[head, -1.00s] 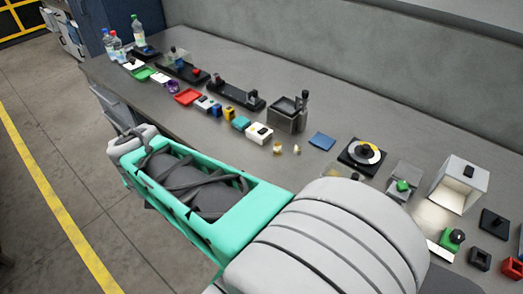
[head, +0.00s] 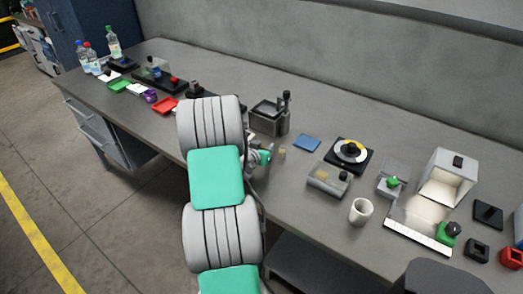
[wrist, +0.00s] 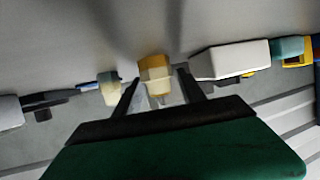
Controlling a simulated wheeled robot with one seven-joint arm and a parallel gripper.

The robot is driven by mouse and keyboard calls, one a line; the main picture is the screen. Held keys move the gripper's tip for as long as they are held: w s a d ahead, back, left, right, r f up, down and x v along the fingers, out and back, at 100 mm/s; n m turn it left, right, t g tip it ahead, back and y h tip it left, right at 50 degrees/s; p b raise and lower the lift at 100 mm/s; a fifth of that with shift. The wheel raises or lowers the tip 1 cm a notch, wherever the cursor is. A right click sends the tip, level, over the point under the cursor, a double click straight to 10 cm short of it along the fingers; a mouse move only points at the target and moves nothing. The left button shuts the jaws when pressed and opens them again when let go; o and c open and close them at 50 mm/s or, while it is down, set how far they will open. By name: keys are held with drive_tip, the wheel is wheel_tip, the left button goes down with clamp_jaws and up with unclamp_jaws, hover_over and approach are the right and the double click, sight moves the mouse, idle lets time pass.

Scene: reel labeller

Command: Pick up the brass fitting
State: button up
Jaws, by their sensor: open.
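The brass fitting (wrist: 154,72), a small yellow-tan faceted piece, is upper centre in the wrist view. My gripper (wrist: 157,88) is open, with one dark finger to each side of the fitting in the picture. The fitting looks just beyond the fingertips; I cannot tell whether it is partly between them. No grip on it shows. In the head view my gripper (head: 264,156) is at the bench behind my arm, and its fingers and the brass fitting are hidden there.
A paler cream fitting (wrist: 108,93) is close on the left in the wrist view; it also shows in the head view (head: 282,153). A white box (wrist: 230,60) is close on the right. A metal fixture (head: 268,118) stands behind my gripper. A white cup (head: 361,211) is at right.

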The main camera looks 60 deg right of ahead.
drive_tip(key=shift+d+f, duration=0.2)
drive_tip(key=shift+d, duration=0.25)
drive_tip(key=shift+c, duration=0.4)
clamp_jaws()
